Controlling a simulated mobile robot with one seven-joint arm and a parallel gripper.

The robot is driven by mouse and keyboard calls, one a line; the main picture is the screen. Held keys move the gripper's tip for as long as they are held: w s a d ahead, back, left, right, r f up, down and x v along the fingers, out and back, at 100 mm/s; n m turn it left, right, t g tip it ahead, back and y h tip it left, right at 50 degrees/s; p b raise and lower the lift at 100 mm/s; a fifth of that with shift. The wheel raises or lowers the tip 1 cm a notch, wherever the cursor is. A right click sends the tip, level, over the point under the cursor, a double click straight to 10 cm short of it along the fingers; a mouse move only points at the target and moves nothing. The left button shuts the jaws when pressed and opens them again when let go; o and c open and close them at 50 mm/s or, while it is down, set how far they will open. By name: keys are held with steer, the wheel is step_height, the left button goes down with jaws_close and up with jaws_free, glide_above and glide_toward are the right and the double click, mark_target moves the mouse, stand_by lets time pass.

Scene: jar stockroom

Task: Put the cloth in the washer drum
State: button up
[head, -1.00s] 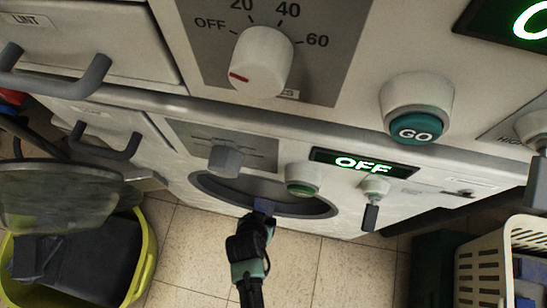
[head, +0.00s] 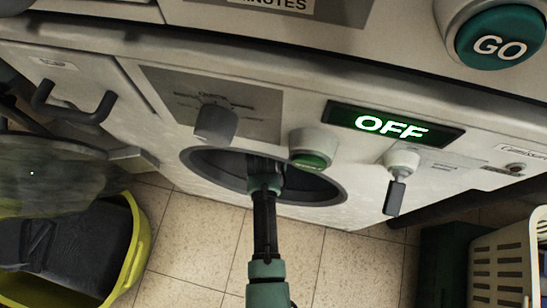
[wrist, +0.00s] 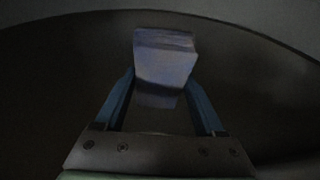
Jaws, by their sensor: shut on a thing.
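The lower washer's drum (head: 222,168) shows as a dark round opening with a grey rim. My arm reaches in through this opening, and my gripper is hidden inside it in the head view. In the wrist view my gripper (wrist: 162,78) has its two blue fingers on either side of a small, folded, blue-grey cloth (wrist: 165,50). The gripper is shut on the cloth and holds it inside the dark drum. The wrist view is dim, so the gap between the cloth and the drum wall is hard to judge.
The washer's round glass door (head: 55,175) stands open at left, above a yellow-green tub (head: 143,245) with dark contents. A cream slatted basket (head: 497,260) and a dark green box (head: 445,262) stand at right. The display (head: 395,125) reads OFF. Tiled floor between is clear.

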steer(key=shift+f, duration=0.15)
steer(key=shift+f, duration=0.1)
steer(key=o, duration=1.3)
steer(key=p+v, duration=0.3)
steer(key=v, duration=0.2)
steer(key=shift+w+p, duration=0.15)
steer(key=shift+p, duration=0.25)
steer(key=s+p, duration=0.1)
steer(key=s, duration=0.3)
steer(key=s+a+p, duration=0.1)
steer(key=s, duration=0.3)
steer(key=s+a+p, duration=0.1)
steer(key=s, duration=0.3)
steer(key=shift+a+p, duration=0.25)
steer(key=shift+p, duration=0.15)
